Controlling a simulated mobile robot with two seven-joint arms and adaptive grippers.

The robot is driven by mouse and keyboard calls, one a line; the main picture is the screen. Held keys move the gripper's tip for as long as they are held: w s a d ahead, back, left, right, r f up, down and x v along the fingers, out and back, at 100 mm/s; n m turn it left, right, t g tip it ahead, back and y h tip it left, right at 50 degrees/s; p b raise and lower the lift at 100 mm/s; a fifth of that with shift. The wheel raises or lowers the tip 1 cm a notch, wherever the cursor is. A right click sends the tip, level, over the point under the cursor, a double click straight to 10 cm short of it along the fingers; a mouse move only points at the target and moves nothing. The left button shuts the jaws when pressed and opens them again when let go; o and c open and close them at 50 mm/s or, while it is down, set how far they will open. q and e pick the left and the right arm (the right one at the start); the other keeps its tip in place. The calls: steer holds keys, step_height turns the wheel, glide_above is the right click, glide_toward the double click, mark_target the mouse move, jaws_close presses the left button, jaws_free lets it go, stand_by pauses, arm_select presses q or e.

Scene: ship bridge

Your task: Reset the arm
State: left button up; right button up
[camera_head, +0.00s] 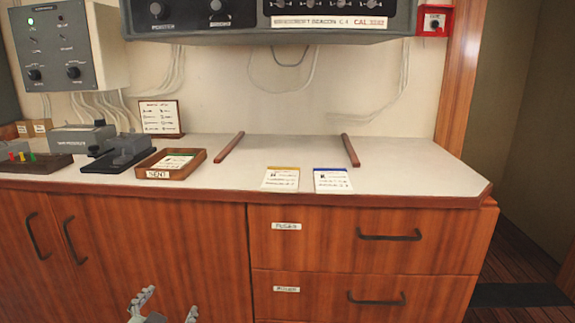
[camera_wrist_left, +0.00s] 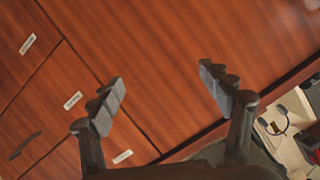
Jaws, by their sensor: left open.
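My left gripper (camera_head: 166,308) shows at the bottom of the head view, low in front of the wooden cabinet doors. Its two fingers are spread apart with nothing between them. In the left wrist view the same open gripper (camera_wrist_left: 168,98) faces the cabinet's wood front (camera_wrist_left: 190,40). A gap to the wood cannot be judged exactly. My right gripper is in neither view.
The counter (camera_head: 390,160) holds a wooden tray (camera_head: 190,172) with a card, two notepads (camera_head: 281,179) (camera_head: 332,180), two wooden strips (camera_head: 229,147) (camera_head: 350,150) and a telegraph key (camera_head: 120,148). Drawer handles (camera_head: 389,236) (camera_head: 376,299) stick out below. Floor (camera_head: 520,250) shows at right.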

arm_select(q)
steer(key=s+a+f+n+g, duration=0.1)
steer(key=s+f+n+g, duration=0.2)
steer(key=s+f+g, duration=0.7)
steer(key=s+f, duration=1.2)
steer(key=s, duration=0.3)
steer(key=shift+s+a+f+g, duration=0.15)
steer(key=shift+s+a+g, duration=0.1)
steer(key=shift+a+g, duration=0.1)
